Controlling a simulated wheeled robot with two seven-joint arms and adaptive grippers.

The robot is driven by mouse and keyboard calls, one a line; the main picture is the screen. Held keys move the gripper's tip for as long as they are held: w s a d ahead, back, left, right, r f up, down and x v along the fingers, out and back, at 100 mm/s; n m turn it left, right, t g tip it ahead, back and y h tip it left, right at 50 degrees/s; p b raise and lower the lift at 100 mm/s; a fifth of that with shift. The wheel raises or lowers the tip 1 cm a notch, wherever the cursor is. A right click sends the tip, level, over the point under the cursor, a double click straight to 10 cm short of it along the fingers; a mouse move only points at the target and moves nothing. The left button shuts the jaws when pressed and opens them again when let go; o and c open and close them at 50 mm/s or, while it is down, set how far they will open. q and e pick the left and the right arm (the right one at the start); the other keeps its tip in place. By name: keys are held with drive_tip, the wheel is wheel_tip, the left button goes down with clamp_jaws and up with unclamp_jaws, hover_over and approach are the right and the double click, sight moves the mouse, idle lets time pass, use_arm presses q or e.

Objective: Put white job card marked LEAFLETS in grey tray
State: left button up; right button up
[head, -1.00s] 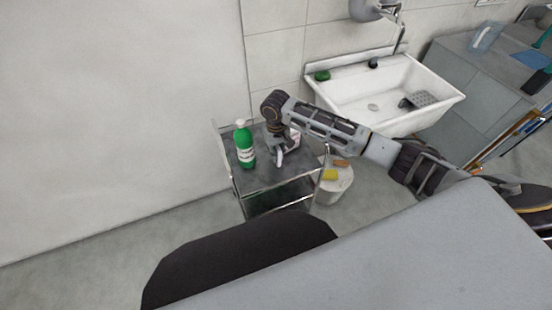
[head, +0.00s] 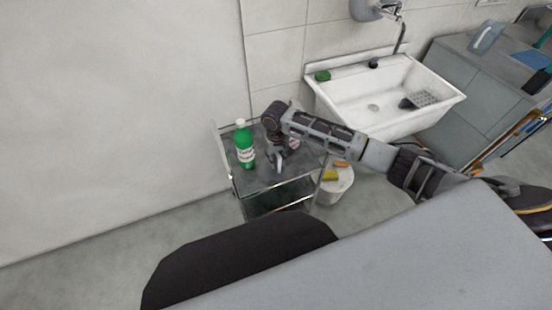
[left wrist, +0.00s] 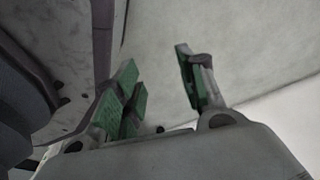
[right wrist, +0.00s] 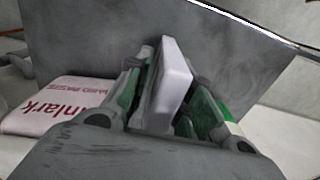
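My right gripper (head: 279,164) is low over the grey top of a small metal trolley (head: 262,180). In the right wrist view its green-padded fingers (right wrist: 170,100) are closed around a white, flat, slab-like piece (right wrist: 176,72), which stands on edge between them. No lettering shows on it, so I cannot read whether it says LEAFLETS. A grey surface (right wrist: 110,35) lies beyond it; I cannot make out a separate grey tray. My left gripper (left wrist: 160,85) is open and empty in the left wrist view, and is outside the head view.
A green bottle (head: 245,146) stands on the trolley, left of my right gripper. A white pack with red lettering (right wrist: 60,103) lies beside the gripper. A white bin (head: 334,186) with a yellow item on it stands right of the trolley; a white sink (head: 385,90) is behind.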

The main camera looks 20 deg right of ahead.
drive_tip(key=shift+o, duration=0.5)
drive_tip(key=shift+r, duration=0.65)
wheel_tip(320, 180, up, 5)
drive_tip(key=shift+f+p, duration=0.15)
drive_tip(key=shift+p, duration=0.4)
wheel_tip(320, 180, up, 5)
drive_tip(key=shift+f+p, duration=0.2)
drive_tip(key=shift+p, duration=0.2)
drive_tip(key=shift+r, duration=0.85)
use_arm(q)
drive_tip(key=shift+s+a+f, duration=0.3)
drive_tip(key=shift+s+a, duration=0.45)
drive_tip(key=shift+s, duration=0.15)
drive_tip(key=shift+s+a+f, duration=0.3)
drive_tip(key=shift+s+a, duration=0.4)
drive_tip(key=shift+s, duration=0.2)
drive_tip(key=shift+d, duration=0.15)
use_arm(e)
drive_tip(key=shift+o, duration=0.5)
